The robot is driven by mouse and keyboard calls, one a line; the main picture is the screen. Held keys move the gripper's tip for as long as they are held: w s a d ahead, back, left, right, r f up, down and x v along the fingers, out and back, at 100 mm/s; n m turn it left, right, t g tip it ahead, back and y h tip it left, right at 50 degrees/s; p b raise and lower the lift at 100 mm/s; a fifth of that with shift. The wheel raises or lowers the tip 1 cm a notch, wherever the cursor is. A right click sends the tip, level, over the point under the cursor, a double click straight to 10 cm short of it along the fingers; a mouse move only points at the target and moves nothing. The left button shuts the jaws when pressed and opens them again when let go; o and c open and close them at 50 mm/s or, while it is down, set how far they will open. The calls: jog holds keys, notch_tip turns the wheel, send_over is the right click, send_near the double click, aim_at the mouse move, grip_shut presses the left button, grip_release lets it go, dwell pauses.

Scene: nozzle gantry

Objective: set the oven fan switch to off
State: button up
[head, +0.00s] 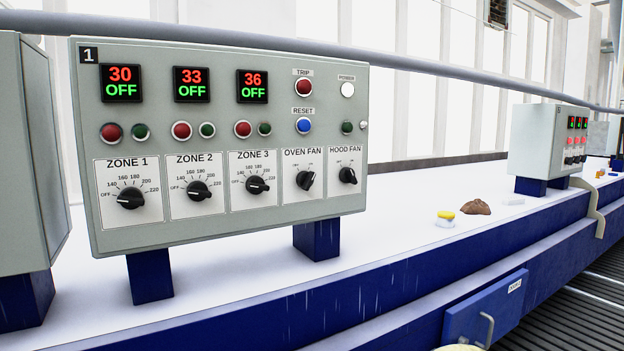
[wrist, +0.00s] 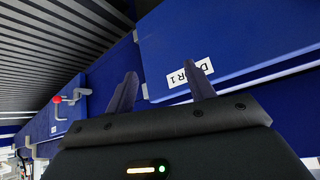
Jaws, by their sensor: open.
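The oven fan switch (head: 305,180) is a black rotary knob on a white plate under the label OVEN FAN, low on the right part of the grey control panel (head: 225,65). Its grip is tilted, with the upper end toward the right; the small position marks are too faint to read. The hood fan knob (head: 347,175) sits just right of it. My gripper (wrist: 162,74) shows only in the wrist view, with two dark fingers apart and nothing between them. It is in front of a blue door, away from the switch, which that view does not show.
Three zone knobs, red and green buttons and displays fill the panel's left part. A blue door (head: 485,308) with a handle juts out below the white ledge (head: 400,225). A yellow-topped item (head: 445,215) and a brown lump (head: 476,207) lie on the ledge. Another panel (head: 540,135) stands farther right.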

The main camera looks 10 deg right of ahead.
aim_at(312, 182)
jog(key=w+r+m+t+y+p, duration=0.1)
jog(key=r+t, duration=0.6)
jog(key=r, duration=0.9)
jog(key=w+d+r+m+t+y+p, duration=0.1)
jog(key=w+r+t, duration=0.3)
jog(key=r, duration=1.3)
jog(key=m+t+p, duration=0.1)
jog(key=t, duration=0.2)
jog(key=shift+w+r+m, duration=0.2)
jog(key=shift+m, duration=0.2)
jog(key=shift+w+r, duration=0.1)
jog(key=p+x, duration=0.4)
jog(key=x, duration=0.4)
jog(key=p+x, duration=0.4)
jog(key=x, duration=0.5)
jog(key=shift+a, duration=0.25)
jog(key=c, duration=1)
